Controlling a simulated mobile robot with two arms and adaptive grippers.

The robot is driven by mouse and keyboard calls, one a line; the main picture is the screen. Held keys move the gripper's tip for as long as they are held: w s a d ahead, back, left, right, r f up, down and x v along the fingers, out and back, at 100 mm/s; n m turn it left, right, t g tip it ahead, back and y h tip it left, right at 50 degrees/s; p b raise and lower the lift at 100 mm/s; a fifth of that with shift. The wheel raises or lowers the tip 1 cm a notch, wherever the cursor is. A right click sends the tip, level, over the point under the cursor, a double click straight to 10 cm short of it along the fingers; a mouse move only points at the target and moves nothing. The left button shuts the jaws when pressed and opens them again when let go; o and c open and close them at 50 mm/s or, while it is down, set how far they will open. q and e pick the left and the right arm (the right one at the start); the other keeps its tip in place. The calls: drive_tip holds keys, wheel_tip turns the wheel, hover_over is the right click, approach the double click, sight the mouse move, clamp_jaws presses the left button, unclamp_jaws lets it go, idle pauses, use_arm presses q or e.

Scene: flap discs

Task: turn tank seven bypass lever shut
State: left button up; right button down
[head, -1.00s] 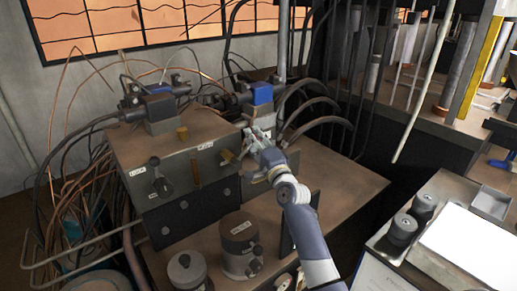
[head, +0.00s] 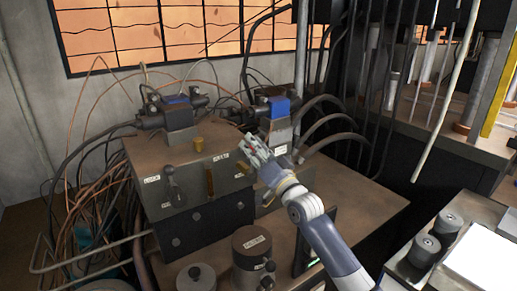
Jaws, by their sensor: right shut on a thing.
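A grey valve block (head: 190,158) stands on a brown bench. My right gripper (head: 252,147) is at the right end of the front face, beside this label. It is shut on a lever there, which its fingers and my arm mostly hide. My left gripper is out of view.
Blue-capped valves (head: 279,108) with black hoses stand behind the gripper. Grey cylinders (head: 251,246) stand on the bench in front of the block. Copper tubes and cables crowd the left.

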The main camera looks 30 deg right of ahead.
drive_tip(key=shift+a+f+n+y, duration=0.3)
drive_tip(key=shift+a+f+n, duration=0.1)
drive_tip(key=shift+a, duration=0.1)
drive_tip(key=shift+f, duration=0.1)
drive_tip(key=c, duration=1.4)
unclamp_jaws()
drive_tip(key=shift+c, duration=0.2)
drive_tip(key=shift+o, duration=1.3)
drive_tip(key=shift+a, duration=0.2)
drive_tip(key=shift+r, duration=0.2)
drive_tip(key=shift+d, duration=0.2)
drive_tip(key=a+v, duration=0.1)
drive_tip(key=v, duration=1)
drive_tip(key=shift+s+d, duration=0.45)
